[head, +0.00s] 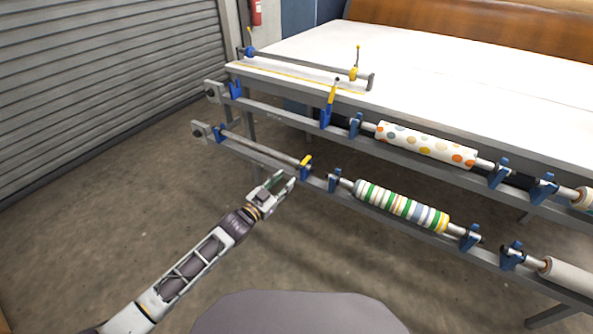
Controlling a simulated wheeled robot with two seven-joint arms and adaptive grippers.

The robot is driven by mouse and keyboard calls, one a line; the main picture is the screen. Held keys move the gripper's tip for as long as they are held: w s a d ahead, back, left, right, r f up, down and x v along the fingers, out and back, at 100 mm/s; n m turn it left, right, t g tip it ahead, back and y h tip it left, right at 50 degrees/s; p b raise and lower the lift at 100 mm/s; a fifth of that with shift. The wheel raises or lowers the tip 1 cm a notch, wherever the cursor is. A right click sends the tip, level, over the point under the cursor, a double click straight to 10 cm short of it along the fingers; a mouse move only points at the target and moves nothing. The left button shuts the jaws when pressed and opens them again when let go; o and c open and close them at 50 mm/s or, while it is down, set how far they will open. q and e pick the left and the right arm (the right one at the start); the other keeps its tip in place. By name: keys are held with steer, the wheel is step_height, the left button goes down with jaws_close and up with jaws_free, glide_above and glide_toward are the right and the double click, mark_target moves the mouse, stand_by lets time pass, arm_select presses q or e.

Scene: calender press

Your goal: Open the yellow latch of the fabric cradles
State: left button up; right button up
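The lower rail's near cradle (305,174) is blue, with a yellow latch (306,160) lying low across its top. A bare metal bar (262,147) runs from it to a blue cradle (220,133) at the left. On the upper rail, another blue cradle (325,116) has its yellow latch (332,93) standing upright, and no bar rests in it. My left gripper (284,180) is just left of and below the lower yellow latch, apart from it, and looks open and empty. My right gripper is out of view.
A patterned dotted roll (426,144) and a striped roll (402,206) lie in cradles to the right. A white table (450,80) stands behind the rails, with a bar (300,62) along its left end. Floor (130,215) at left is clear up to the shutter (100,80).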

mark_target(297, 169)
arm_select(q)
steer(key=shift+b+x, duration=0.6)
steer(key=shift+x, duration=3.4)
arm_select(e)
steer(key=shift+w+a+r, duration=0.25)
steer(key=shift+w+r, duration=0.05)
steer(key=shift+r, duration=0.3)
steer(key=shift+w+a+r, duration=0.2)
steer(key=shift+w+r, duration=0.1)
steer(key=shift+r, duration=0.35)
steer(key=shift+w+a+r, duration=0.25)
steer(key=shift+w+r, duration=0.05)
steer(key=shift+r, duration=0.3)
arm_select(q)
steer(key=shift+c, duration=0.4)
jaws_close()
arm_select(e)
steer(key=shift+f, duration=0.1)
